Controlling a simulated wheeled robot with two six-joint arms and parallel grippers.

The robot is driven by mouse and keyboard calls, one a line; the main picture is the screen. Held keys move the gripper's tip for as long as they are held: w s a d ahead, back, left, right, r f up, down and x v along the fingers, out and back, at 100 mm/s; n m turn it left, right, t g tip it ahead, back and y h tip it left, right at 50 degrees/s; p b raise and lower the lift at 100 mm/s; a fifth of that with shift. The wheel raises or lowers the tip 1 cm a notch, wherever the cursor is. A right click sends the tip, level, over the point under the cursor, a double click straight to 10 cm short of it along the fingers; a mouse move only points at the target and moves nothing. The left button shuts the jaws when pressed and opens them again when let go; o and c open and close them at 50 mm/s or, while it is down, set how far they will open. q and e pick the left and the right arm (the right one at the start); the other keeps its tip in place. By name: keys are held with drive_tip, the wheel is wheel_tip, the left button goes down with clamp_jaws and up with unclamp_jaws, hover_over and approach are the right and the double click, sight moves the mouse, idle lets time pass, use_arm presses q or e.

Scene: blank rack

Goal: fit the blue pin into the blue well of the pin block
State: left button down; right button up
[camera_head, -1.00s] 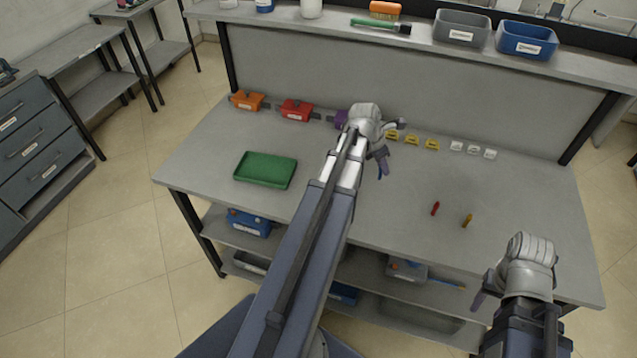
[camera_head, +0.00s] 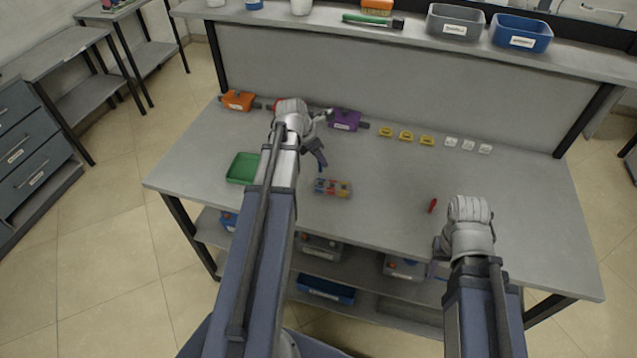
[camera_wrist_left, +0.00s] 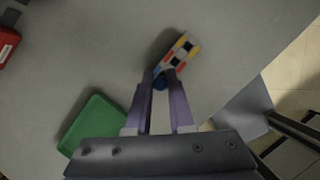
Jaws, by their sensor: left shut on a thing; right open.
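The pin block (camera_head: 333,188) lies on the bench right of the green tray, with red, yellow and blue showing on it. In the left wrist view the block (camera_wrist_left: 179,50) lies tilted just beyond my fingertips. My left gripper (camera_head: 320,163) is shut on the blue pin (camera_wrist_left: 160,82), whose rounded blue end shows between the fingers, close to the block's near end. I cannot tell its height above the block, and the blue well is not clear. My right gripper (camera_head: 437,262) is open and empty near the bench's front edge.
A red pin (camera_head: 433,206) lies just beyond my right gripper. The green tray (camera_head: 240,168) is left of my left gripper. Orange (camera_head: 238,100) and purple (camera_head: 345,120) boxes, yellow (camera_head: 406,135) and white (camera_head: 467,144) pieces line the back. The bench's middle right is clear.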

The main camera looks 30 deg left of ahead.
sight(321, 171)
use_arm(q)
wheel_tip(321, 171, down, 5)
drive_tip(key=b, duration=0.3)
drive_tip(key=shift+r, duration=0.2)
drive_tip(key=shift+b, duration=0.35)
wheel_tip(321, 171, down, 4)
drive_tip(key=b, duration=0.3)
drive_tip(key=shift+r, duration=0.15)
